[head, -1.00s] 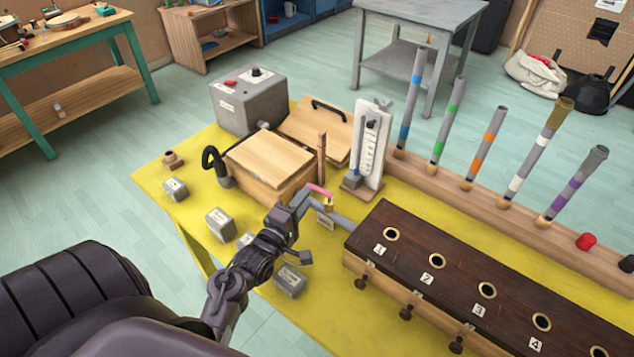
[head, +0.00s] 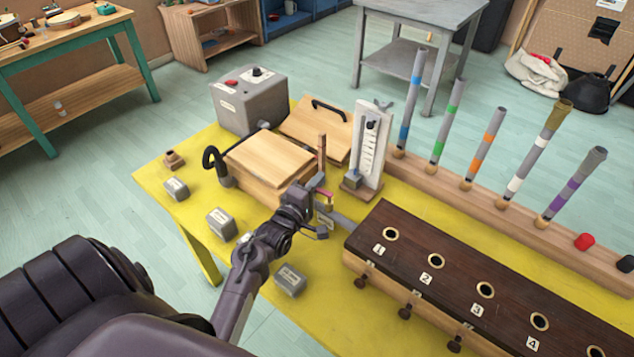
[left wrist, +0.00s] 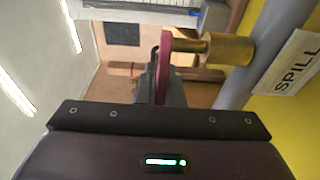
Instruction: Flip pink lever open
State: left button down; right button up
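The pink lever (head: 325,194) sits on a brass valve (head: 325,206) on the grey pipe in front of the wooden box. My left gripper (head: 314,181) is at the lever and hides part of it in the head view. In the left wrist view the pink lever (left wrist: 165,62) runs from the brass valve (left wrist: 228,48) down between my close-set fingers (left wrist: 162,85), which look shut on it. My right gripper is not in view.
A wooden post (head: 322,155) and a white gauge stand (head: 371,148) rise close behind the lever. The dark wooden box with numbered holes (head: 455,262) is at right. Several grey blocks, one of them here (head: 290,281), lie on the yellow tabletop (head: 262,312).

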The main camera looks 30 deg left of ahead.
pick_arm(q)
jog(key=m+h, duration=0.1)
jog(key=h+p, duration=0.1)
jog(key=h, duration=0.1)
jog(key=shift+w+d+m, duration=0.15)
jog(key=shift+w+m, duration=0.25)
jog(key=c, duration=1.6)
grip_release()
jog(key=shift+o, duration=0.2)
jog(key=s, duration=0.7)
jog(key=shift+s+a+b, duration=0.3)
jog(key=shift+s+a, duration=0.05)
jog(key=shift+s, duration=0.05)
